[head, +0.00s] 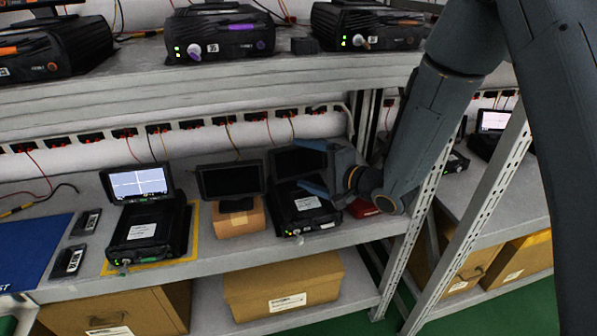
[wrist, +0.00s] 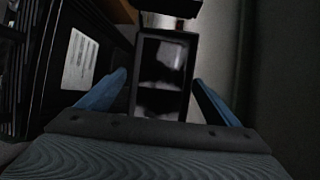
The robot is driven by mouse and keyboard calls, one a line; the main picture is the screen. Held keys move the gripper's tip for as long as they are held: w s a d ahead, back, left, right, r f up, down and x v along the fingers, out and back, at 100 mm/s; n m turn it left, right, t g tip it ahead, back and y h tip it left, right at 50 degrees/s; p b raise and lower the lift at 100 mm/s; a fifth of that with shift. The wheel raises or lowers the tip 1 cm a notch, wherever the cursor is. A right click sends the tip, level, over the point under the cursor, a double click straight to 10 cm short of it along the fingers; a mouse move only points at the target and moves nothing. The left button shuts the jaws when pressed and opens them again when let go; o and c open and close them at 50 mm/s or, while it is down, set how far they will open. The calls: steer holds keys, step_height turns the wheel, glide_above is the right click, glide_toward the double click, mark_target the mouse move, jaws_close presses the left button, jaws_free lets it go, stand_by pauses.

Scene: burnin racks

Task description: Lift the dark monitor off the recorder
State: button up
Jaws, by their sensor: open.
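The dark monitor (head: 285,164) stands tilted at the back of the right-hand recorder (head: 303,206) on the middle shelf, its screen black. My gripper (head: 302,164) reaches in from the right, open, one blue finger above the other in the head view and partly over the monitor. In the wrist view, a dark glossy panel in a black frame, apparently the monitor (wrist: 162,62), lies between the open fingers (wrist: 160,78). I cannot tell whether they touch it. The recorder (wrist: 80,62) with its white label shows at the left there.
A second dark monitor (head: 231,180) stands on a cardboard box (head: 240,220) just left. Further left, a lit monitor (head: 138,183) sits on another recorder (head: 147,236). A red object (head: 362,209) lies right of the recorder. A perforated rack post (head: 412,240) stands close beside my arm.

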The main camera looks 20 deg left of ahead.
steer(key=c, duration=1.2)
steer(key=shift+c, duration=0.3)
steer(key=shift+r, duration=0.15)
